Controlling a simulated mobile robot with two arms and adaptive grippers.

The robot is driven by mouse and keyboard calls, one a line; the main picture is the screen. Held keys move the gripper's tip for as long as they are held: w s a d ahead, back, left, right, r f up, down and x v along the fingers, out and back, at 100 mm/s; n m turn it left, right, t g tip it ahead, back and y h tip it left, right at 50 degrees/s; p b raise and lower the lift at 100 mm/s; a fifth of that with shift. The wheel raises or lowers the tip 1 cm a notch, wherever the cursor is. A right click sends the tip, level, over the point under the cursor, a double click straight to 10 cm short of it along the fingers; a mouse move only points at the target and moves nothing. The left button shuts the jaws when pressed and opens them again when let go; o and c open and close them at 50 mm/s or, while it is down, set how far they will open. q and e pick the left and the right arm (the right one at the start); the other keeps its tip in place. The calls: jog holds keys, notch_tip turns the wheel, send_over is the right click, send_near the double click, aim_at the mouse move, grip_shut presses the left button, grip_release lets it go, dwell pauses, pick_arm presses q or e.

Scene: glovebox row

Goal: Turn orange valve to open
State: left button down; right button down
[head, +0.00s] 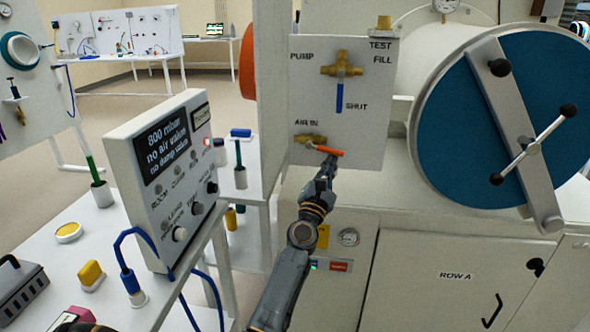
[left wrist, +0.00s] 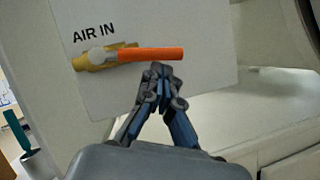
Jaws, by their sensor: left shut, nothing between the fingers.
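The orange valve handle (head: 329,151) sits on a brass valve body (head: 310,139) under the label AIR IN on the white panel. The handle points right, nearly level, and tilts slightly down in the head view. In the left wrist view the orange handle (left wrist: 150,54) also lies nearly level, right of the brass body (left wrist: 92,60). My left gripper (head: 328,164) is shut and empty, with its tips just below the handle's right part. The tips (left wrist: 160,70) look close to the handle's lower edge; I cannot tell if they touch.
A blue-handled valve (head: 340,95) marked SHUT hangs above on the same panel. A round blue chamber door (head: 500,115) with a bar stands at right. A grey control box (head: 165,180) stands on the white table at left, with cables below it.

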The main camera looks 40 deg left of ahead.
pick_arm(q)
jog(key=shift+w+d+r, duration=0.15)
jog(key=shift+d+r, duration=0.2)
jog(key=shift+r, duration=0.2)
dwell(0.4)
jog(key=v, duration=1.2)
